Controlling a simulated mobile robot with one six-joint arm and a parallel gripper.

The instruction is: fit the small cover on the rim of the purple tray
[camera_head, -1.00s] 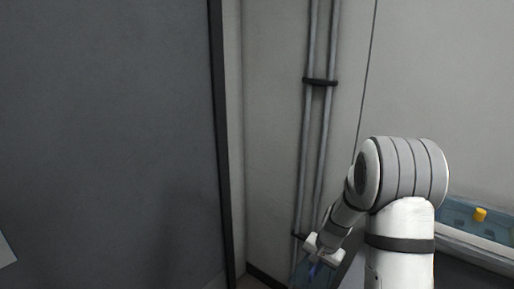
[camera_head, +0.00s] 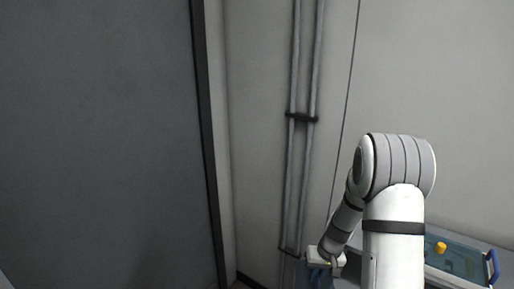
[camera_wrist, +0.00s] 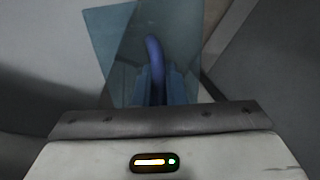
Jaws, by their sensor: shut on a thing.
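My gripper (camera_wrist: 160,88) is shut on the blue-purple curved handle (camera_wrist: 155,58) of a see-through bluish panel, which looks like the small cover (camera_wrist: 108,50). The cover sticks out beyond the fingers in the wrist view. In the head view my gripper (camera_head: 326,268) is low, right of centre, beside my arm, and the cover is mostly too small and dark to make out. I see no tray that I can tell is the purple one.
At the right of the head view a bluish see-through panel (camera_head: 458,262) with a yellow knob (camera_head: 441,248) and a blue handle (camera_head: 492,268) lies on a bench, partly cut off. Vertical pipes (camera_head: 297,170) run down the wall. A dark grey panel (camera_head: 100,130) fills the left.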

